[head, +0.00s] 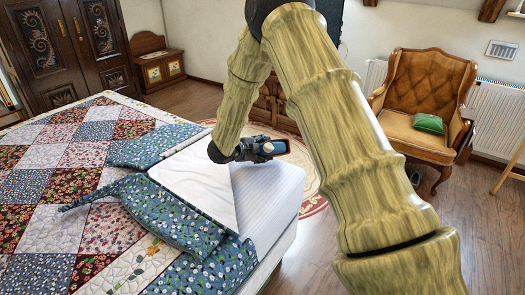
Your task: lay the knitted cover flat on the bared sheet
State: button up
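The bared sheet (268,198) is a pale, finely striped area at the near right corner of the bed, with a plain white flap (198,178) beside it. My gripper (272,149) is just beyond the sheet's far edge, seen small and from behind. A dark shape with a reddish edge shows at its end; I cannot tell whether it is a held thing or part of the gripper. A small green item (429,124) lies on the armchair seat. It may be the knitted cover, but its knit is too small to make out.
A patchwork quilt (60,185) covers the bed, its blue floral part (175,215) bunched around the sheet. A tan armchair (425,85) stands by a radiator (497,115). Wooden floor lies between bed and armchair.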

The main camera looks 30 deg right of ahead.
dwell(0.4)
jog(key=o, duration=1.6)
jog(key=shift+o, duration=0.2)
jog(key=shift+s+f, duration=0.1)
jog(key=shift+f, duration=0.05)
jog(key=v, duration=1.2)
jog(key=shift+a, duration=0.1)
